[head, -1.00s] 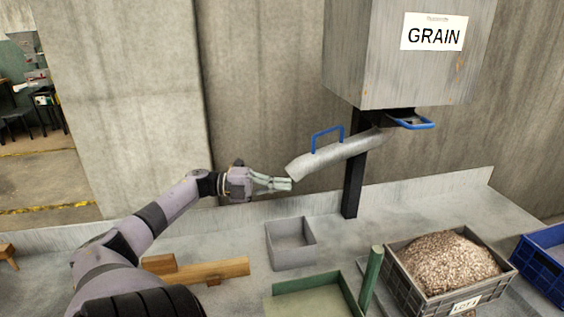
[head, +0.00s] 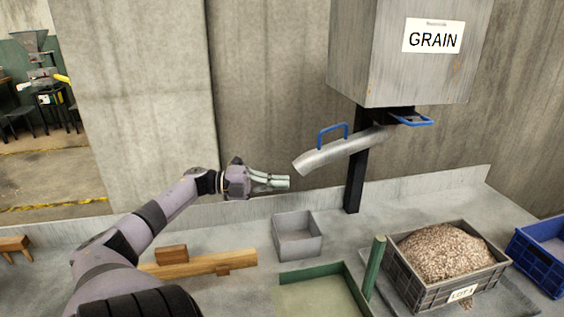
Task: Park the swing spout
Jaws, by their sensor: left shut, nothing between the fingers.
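The swing spout (head: 338,150) is a grey metal chute under the grain hopper (head: 410,75). It slopes down to the left, and its open lower end hangs over the bench. A blue loop handle (head: 332,130) stands on top of the spout. A second blue handle (head: 412,121) is under the hopper. My left gripper (head: 288,182) is shut and empty, pointing right. In the picture it is just below and left of the spout's lower end, apart from it. My right gripper is out of view.
A small grey bin (head: 298,251) stands below the spout. A green tray (head: 283,272) with an upright green post (head: 374,266) is in front. A grey crate (head: 447,291) of grain and a blue crate (head: 533,262) stand right. Wooden pieces (head: 205,264) lie left; a black post (head: 356,180) stands behind.

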